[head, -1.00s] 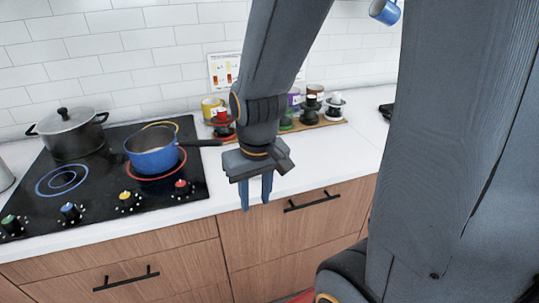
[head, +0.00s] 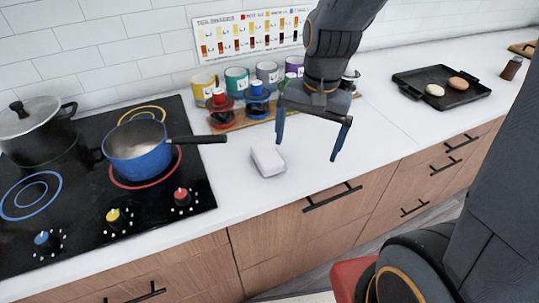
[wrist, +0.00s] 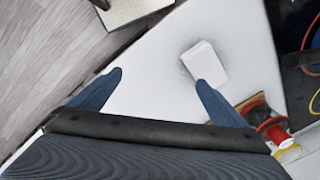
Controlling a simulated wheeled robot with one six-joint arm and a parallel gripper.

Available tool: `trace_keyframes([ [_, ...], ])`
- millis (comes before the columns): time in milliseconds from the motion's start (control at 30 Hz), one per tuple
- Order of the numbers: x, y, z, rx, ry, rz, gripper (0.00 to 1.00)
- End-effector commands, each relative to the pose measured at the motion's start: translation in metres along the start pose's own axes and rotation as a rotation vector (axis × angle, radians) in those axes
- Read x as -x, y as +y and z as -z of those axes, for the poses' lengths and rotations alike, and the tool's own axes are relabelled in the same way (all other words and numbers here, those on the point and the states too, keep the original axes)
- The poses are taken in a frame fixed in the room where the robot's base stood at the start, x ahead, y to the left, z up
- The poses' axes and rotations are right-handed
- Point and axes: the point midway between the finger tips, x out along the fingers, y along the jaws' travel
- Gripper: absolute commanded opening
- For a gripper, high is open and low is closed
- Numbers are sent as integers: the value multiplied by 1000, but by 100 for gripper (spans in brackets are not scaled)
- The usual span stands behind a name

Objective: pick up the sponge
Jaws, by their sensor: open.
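A white block-shaped sponge (head: 268,160) lies on the white counter, right of the stove. It also shows in the wrist view (wrist: 205,61), beyond the fingertip on the right side of that picture. My gripper (head: 307,150) is open and empty, its two blue fingers pointing down. In the head view it is right of the sponge and apart from it. In the wrist view my gripper (wrist: 158,78) has its fingers spread wide, with bare counter between them.
A black stove (head: 95,185) with a blue pan (head: 138,150) stands left; the pan's handle reaches toward the sponge. A black tray (head: 450,95) is at right. The counter around the sponge is clear.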

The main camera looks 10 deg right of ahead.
Motion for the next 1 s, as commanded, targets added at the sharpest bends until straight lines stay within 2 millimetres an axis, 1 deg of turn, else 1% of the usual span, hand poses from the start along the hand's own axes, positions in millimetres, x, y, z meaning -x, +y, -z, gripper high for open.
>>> trace_keyframes([
  [33,2,-12,3,-88,-14,2,96],
  [200,9,-46,7,-404,-62,-5,96],
  [300,12,-63,7,-555,-87,-13,96],
  [433,16,-79,7,-694,-109,-25,96],
  [567,16,-87,6,-766,-120,-32,96],
  [633,13,-88,5,-780,-123,-35,96],
  [867,-9,-89,1,-783,-123,-36,96],
  [1000,-21,-90,-5,-782,-125,-38,96],
])
